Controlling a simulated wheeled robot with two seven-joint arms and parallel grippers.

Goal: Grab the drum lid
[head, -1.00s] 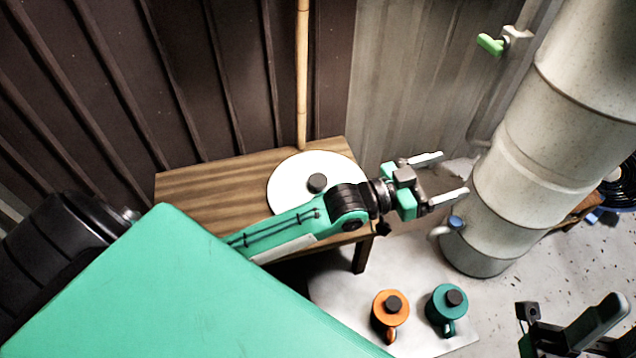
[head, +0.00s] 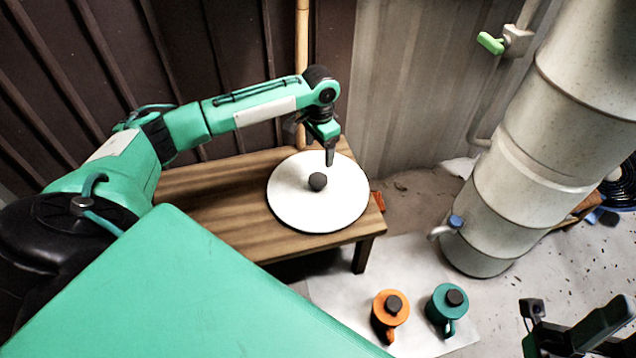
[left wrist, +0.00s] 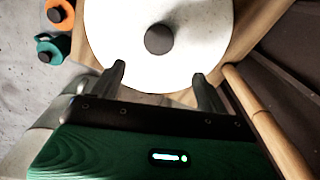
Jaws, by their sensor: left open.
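The drum lid (head: 300,211) is a round white disc with a dark round knob (head: 318,181) at its middle. It lies flat on the wooden table's right end. My left gripper (head: 327,158) points down above the far edge of the lid, short of the knob. In the left wrist view, its two dark fingers (left wrist: 160,85) are apart and empty, with the lid (left wrist: 193,50) and knob (left wrist: 159,39) beyond the tips. My right gripper (head: 588,325) shows only partly at the lower right corner; its jaws are not clear.
The wooden table (head: 215,215) is bare left of the lid. A bamboo pole (head: 302,40) stands behind it. An orange pot (head: 390,308) and a teal pot (head: 447,303) stand on a pale floor sheet. A tall pale drum column (head: 560,130) with a blue-handled tap (head: 455,221) stands at right.

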